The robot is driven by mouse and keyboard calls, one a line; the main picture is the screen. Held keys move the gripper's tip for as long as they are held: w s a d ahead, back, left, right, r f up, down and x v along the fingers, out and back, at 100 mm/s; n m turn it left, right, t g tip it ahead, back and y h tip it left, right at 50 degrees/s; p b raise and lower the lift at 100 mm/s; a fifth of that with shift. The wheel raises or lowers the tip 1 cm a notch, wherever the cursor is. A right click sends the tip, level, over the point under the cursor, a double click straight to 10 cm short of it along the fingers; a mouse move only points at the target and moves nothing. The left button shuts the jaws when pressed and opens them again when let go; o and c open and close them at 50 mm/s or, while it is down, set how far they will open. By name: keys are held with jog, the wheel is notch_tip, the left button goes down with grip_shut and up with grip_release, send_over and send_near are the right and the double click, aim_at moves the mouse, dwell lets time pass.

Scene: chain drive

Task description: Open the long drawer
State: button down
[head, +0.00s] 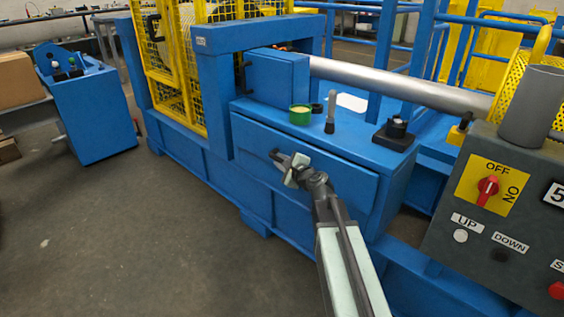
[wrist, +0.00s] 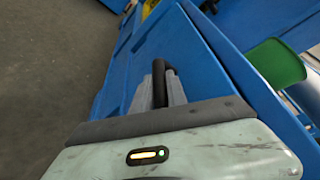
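The long drawer (head: 335,175) is a wide blue front in the blue bench below its top; it also shows in the wrist view (wrist: 190,50). It looks closed or nearly so. Its black bar handle (head: 274,155) is on the front, left of my gripper. My gripper (head: 291,171) is at the handle's right part. In the wrist view the handle (wrist: 159,75) passes between the two grey fingers of my gripper (wrist: 160,93), which sit close on both sides of it. The fingertips' contact is partly hidden.
On the bench top (head: 350,140) stand a green round container (head: 300,116), a grey lever (head: 331,108) and a black knob block (head: 394,134). A control panel (head: 500,215) is at the right. Open grey floor (head: 130,230) lies in front and left.

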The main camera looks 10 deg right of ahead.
jog(key=shift+d+f, duration=0.15)
jog(key=shift+d, duration=0.2)
dwell(1.1)
